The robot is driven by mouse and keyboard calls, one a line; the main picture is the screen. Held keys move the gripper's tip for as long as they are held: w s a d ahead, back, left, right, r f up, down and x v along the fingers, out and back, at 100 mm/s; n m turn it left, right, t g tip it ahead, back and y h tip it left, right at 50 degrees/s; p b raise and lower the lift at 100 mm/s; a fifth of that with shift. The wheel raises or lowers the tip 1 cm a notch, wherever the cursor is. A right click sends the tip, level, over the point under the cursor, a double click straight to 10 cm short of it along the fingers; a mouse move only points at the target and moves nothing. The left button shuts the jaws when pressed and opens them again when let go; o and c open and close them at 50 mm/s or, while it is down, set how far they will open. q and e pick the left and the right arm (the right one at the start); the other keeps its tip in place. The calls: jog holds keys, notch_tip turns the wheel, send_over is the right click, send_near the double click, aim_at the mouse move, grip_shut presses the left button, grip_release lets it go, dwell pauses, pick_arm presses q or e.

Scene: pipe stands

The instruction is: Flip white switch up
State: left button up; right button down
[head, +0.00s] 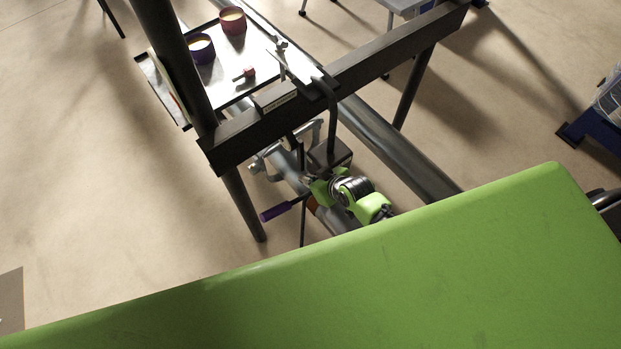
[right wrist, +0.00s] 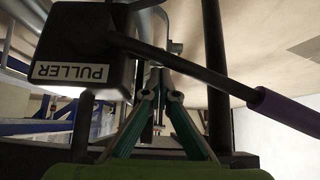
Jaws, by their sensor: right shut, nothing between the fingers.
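I cannot make out a white switch in either view. My right gripper (head: 313,178) is beside the pipe stand in the head view, just below a dark box (head: 331,155). In the right wrist view its two fingers (right wrist: 160,80) meet at their tips, shut and empty. The box (right wrist: 85,50) is close by at the upper left there, with a white label reading PULLER, upside down. My left gripper is out of view.
A dark crossbeam (head: 370,66) on posts spans above the pipes. A thick grey pipe (head: 400,150) runs down to the right. A tray (head: 255,62) holds a purple cup (head: 201,50) and a reddish cup (head: 232,21). Open floor lies at the left.

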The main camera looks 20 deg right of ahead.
jog(key=shift+s+d+p, duration=0.1)
jog(key=shift+s+p, duration=0.2)
jog(key=shift+f, duration=0.15)
jog(key=shift+w+a+r, duration=0.25)
jog(key=shift+w+r, duration=0.05)
jog(key=shift+w, duration=0.35)
